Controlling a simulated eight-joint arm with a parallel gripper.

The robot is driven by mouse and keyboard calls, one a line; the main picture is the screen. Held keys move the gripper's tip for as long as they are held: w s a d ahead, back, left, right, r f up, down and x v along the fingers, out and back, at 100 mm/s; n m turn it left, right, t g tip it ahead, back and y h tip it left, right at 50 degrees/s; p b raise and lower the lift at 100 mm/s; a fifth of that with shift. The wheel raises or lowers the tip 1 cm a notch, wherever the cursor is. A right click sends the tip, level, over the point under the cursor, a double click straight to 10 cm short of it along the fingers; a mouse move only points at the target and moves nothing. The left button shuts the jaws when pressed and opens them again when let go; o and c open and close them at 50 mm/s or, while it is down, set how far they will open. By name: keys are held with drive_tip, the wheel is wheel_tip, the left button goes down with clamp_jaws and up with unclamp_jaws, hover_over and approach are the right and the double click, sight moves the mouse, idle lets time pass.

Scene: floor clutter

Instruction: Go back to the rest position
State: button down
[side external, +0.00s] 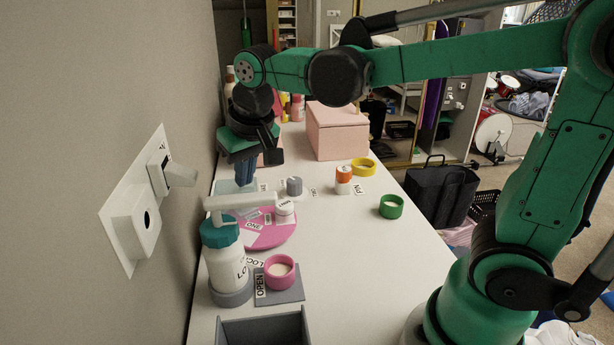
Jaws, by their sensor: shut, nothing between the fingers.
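My gripper (238,170) is at the end of my green arm, pointing down over the far left part of the white table, close to the wall. Its blue-grey fingers are together with nothing seen between them. They are above or beside a pale translucent item (228,187); I cannot tell whether they touch it. A pink round plate (262,241) lies in front of the gripper. It bears a small white round piece (285,208) and word labels. A white bottle with a teal cap (226,258) stands upright in a grey ring at the near left.
A pink box (337,131) stands at the back. A yellow ring (363,167), an orange-and-white cylinder (344,179), a grey cylinder (294,186), a green ring (391,206) and a pink cup (279,271) stand on the table. A wall fixture (142,210) juts out left. The table's right-centre is clear.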

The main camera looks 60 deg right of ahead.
drive_tip(key=shift+w+a+n+y, duration=0.1)
drive_tip(key=shift+w+n+y, duration=0.4)
drive_tip(key=shift+n, duration=0.6)
